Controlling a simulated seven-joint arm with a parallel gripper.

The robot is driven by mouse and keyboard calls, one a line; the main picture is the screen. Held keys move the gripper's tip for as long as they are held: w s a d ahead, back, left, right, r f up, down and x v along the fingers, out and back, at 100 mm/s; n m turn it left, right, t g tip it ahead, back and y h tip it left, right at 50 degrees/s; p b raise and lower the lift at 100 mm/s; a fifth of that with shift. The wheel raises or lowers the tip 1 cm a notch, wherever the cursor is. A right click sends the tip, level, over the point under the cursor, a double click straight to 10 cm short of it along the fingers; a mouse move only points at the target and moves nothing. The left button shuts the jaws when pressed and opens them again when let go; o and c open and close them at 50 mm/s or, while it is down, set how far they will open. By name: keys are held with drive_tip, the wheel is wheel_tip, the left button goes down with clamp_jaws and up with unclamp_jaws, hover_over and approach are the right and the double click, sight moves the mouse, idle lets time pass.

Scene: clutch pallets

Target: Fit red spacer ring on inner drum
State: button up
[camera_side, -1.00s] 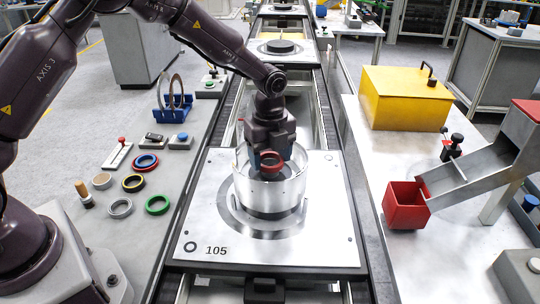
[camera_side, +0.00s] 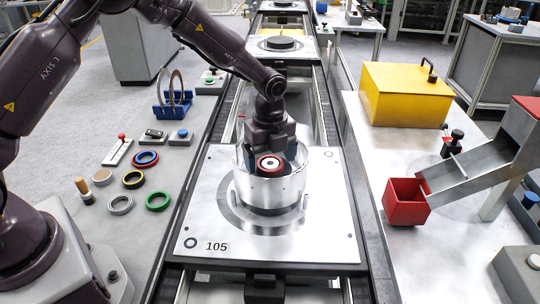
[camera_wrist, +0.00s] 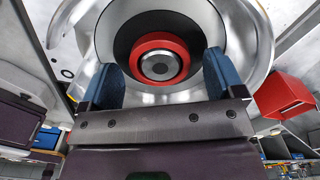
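The red spacer ring (camera_side: 269,171) lies inside the silver drum housing (camera_side: 268,190). In the wrist view the ring (camera_wrist: 138,68) surrounds the silver centre of the inner drum (camera_wrist: 159,65), with a dark disc (camera_wrist: 122,42) behind it. The ring looks flat and about centred; whether it touches the disc everywhere I cannot tell. My gripper (camera_side: 273,146) is over the rear of the drum. In the wrist view its two blue fingers (camera_wrist: 163,68) stand apart on either side of the ring, with gaps between them and it.
The drum stands on pallet 105 (camera_side: 213,222). Other rings, blue-red (camera_side: 145,159), black-yellow (camera_side: 133,180), green (camera_side: 158,201) and grey (camera_side: 120,204), lie on the left bench. A red bin (camera_side: 407,205) and yellow box (camera_side: 402,95) stand on the right. The tall drum wall surrounds the fingers.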

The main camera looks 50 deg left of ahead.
drive_tip(key=shift+r, duration=0.1)
wheel_tip(320, 180, up, 13)
idle(0.5)
drive_tip(key=s+a+r+n+t, duration=0.1)
drive_tip(key=s+r+n+t, duration=0.1)
drive_tip(key=s+r+n, duration=0.5)
drive_tip(key=s+a+r+n+t, duration=0.1)
drive_tip(key=s+r+n, duration=0.1)
drive_tip(key=s+n, duration=0.5)
drive_tip(key=s+a+r+n+t, duration=0.1)
drive_tip(key=s+a+n+t, duration=0.1)
drive_tip(key=s+n, duration=0.5)
drive_tip(key=s, duration=0.6)
drive_tip(key=shift+r+t, duration=0.3)
drive_tip(key=shift+r, duration=0.05)
